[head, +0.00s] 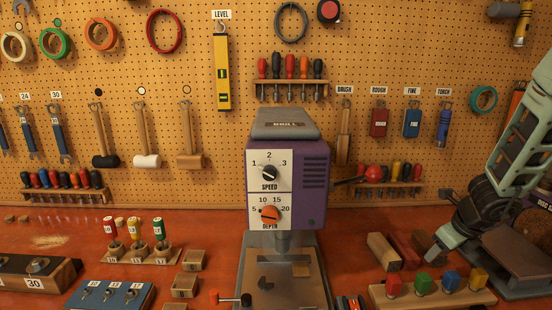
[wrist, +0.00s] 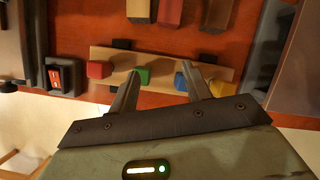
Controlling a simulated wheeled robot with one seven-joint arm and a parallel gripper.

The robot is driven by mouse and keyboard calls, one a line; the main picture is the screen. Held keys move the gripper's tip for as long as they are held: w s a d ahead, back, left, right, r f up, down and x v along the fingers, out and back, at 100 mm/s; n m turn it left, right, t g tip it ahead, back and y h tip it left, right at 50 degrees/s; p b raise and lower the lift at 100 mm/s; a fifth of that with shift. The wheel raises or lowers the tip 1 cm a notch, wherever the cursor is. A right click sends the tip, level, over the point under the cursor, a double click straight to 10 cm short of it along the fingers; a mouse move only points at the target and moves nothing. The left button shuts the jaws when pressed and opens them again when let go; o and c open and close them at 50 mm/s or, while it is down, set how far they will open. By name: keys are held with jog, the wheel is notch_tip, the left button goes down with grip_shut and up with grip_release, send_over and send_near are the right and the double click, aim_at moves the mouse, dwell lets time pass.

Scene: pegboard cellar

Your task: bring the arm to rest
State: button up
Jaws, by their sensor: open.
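My gripper (head: 434,254) is at the right of the head view, pointing down over the red bench, with my green-grey arm reaching in from the right edge. In the wrist view my gripper (wrist: 161,74) shows two fingers spread apart with nothing between them. In the head view the strip (head: 432,299) lies just in front of my gripper. I cannot tell whether the fingers touch anything.
A purple drill press (head: 312,205) with speed and depth dials stands mid-bench, left of my gripper. Loose wooden bars (head: 384,252) lie beside the gripper. A dark machine (head: 520,255) stands at the right, close to my arm. The pegboard (head: 370,50) with hung tools is behind.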

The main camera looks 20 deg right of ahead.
jog(key=s+a+r+n+g+y, duration=0.1)
jog(key=a+r+n, duration=0.2)
jog(key=a+n, duration=0.75)
jog(key=s+a+r+n+g, duration=0.1)
jog(key=s+a+r+n, duration=0.15)
jog(key=a+n, duration=0.75)
jog(key=s+a+r+n+g+b, duration=0.1)
jog(key=s+a+n+g+b, duration=0.1)
jog(key=s+a+n, duration=1.4)
jog(key=a+n, duration=0.3)
jog(key=n, duration=0.2)
jog(key=shift+r+g+b, duration=0.2)
jog(key=shift+g+b, duration=0.1)
jog(key=shift+b, duration=0.05)
jog(key=shift+n, duration=0.25)
